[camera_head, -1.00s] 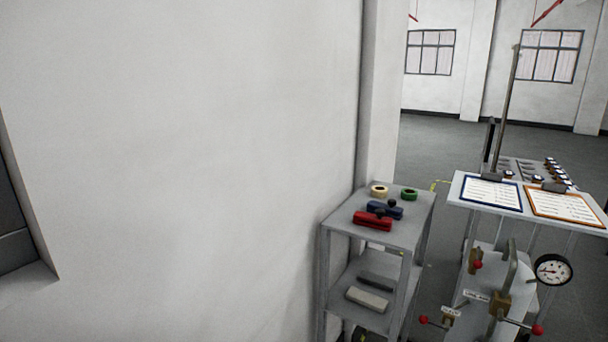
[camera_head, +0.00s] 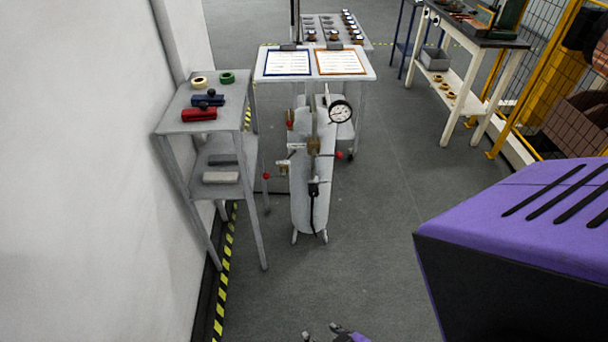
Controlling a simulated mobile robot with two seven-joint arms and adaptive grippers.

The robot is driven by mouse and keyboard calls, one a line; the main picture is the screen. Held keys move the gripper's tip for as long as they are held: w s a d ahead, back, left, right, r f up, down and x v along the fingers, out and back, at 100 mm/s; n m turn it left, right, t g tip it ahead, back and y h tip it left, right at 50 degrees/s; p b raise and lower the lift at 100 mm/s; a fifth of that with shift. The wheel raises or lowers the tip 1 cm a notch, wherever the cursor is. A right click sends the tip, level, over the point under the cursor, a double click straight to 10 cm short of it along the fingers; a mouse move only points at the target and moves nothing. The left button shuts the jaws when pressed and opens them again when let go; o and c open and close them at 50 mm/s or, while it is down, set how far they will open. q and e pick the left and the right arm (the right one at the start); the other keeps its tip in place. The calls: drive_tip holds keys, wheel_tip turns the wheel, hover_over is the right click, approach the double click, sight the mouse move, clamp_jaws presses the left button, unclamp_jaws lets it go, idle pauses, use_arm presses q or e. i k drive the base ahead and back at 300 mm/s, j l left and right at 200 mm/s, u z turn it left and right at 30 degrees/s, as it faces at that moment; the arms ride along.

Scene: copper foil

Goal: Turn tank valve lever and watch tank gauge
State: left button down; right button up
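A pale upright tank (camera_head: 309,205) stands on short legs on the floor near the middle of the view. A round white gauge (camera_head: 340,111) with a black rim is at its upper right; its needle is too small to read. Brass valve fittings (camera_head: 313,146) sit on the tank's front. Red-tipped levers stick out, one at the right (camera_head: 339,155) and one at the left (camera_head: 267,176). Part of what looks like my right gripper (camera_head: 321,332) shows at the bottom edge, fingertips apart and empty, well short of the tank. My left gripper is not in view.
A grey shelf (camera_head: 205,125) with tape rolls and red and blue tools stands left of the tank, by the wall. A white table (camera_head: 262,70) with two clipboards is behind the tank. A workbench (camera_head: 478,40) and yellow mesh fence are at right. Floor before the tank is clear.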

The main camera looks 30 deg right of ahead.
sight(338, 155)
drive_tip(key=z, duration=1.15)
